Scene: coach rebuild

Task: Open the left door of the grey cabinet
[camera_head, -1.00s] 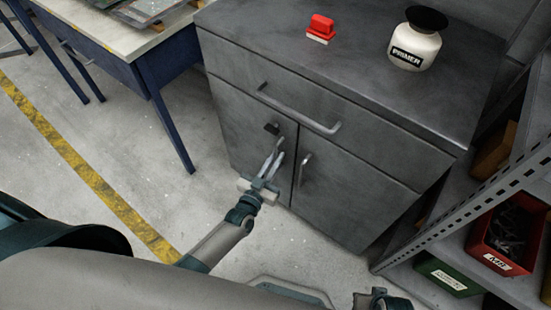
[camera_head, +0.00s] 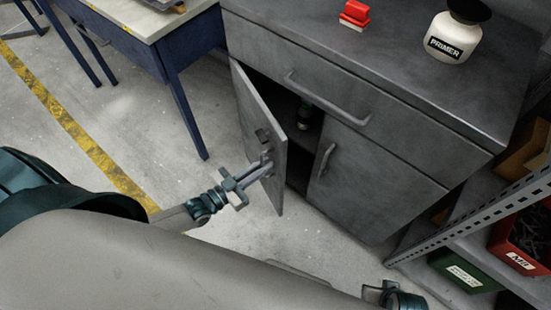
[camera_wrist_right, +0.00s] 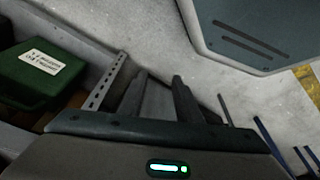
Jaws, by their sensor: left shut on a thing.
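The grey cabinet (camera_head: 375,172) stands in the middle of the head view. Its left door (camera_head: 250,108) is swung partly open and shows a dark inside. My left gripper (camera_head: 265,168) is shut on the left door's handle, at the door's outer face. The fingers partly hide that handle. The right door (camera_head: 365,185) and the drawer above are closed. My right gripper (camera_wrist_right: 158,80) is open and empty in the right wrist view, apart from the cabinet.
A small dark item (camera_head: 304,118) stands inside the cabinet. A primer bottle (camera_head: 456,38) and a red-topped block (camera_head: 355,14) sit on top. A blue-legged table (camera_head: 178,60) is at left. Shelving with a red bin (camera_head: 520,245) and a green bin (camera_wrist_right: 38,75) is at right.

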